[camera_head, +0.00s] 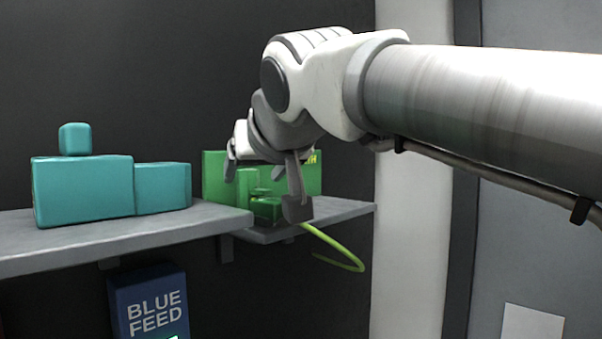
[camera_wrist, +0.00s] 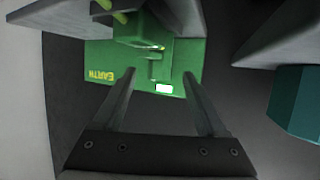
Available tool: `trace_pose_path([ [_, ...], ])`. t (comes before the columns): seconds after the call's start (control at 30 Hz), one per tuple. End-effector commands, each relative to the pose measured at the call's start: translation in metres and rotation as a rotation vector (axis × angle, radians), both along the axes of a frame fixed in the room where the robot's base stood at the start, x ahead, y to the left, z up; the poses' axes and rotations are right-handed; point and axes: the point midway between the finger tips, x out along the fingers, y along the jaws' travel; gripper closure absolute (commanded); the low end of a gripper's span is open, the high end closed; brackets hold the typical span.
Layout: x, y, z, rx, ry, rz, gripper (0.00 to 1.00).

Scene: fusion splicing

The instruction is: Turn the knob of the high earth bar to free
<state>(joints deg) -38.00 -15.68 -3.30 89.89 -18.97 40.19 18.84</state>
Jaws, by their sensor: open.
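The green earth bar (camera_head: 214,176) stands on the right grey shelf in the head view, partly hidden by my arm. Its green back panel shows upside down in the wrist view (camera_wrist: 185,62), with yellow EARTH lettering and a small lit white patch. Green blocks (camera_head: 247,184) stand in front of the panel, and a yellow-green cable (camera_head: 338,256) hangs from that side. I cannot clearly make out the knob or its setting. My gripper (camera_wrist: 160,80) is open and empty, its two fingers apart and pointing towards the green panel. In the head view it hangs in front of the bar.
A teal unit (camera_head: 82,192) with a teal block on top sits on the left grey shelf (camera_head: 120,238). A blue BLUE FEED box (camera_head: 150,303) is on the wall below. The right shelf (camera_head: 345,208) passes close to my gripper. A pale post (camera_head: 412,240) stands to the right.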

Motion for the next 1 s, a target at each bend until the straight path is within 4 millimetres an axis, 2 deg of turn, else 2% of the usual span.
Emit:
trace_pose_path([
  [0.1,0.016,0.007,-0.006,-0.002,0.002,0.002,0.26],
  [0.23,0.026,0.011,-0.012,-0.002,0.002,0.000,0.26],
  [0.6,0.030,0.012,-0.014,0.000,-0.001,0.000,0.26],
  [1.0,0.030,0.012,-0.014,0.000,0.000,0.000,0.98],
])
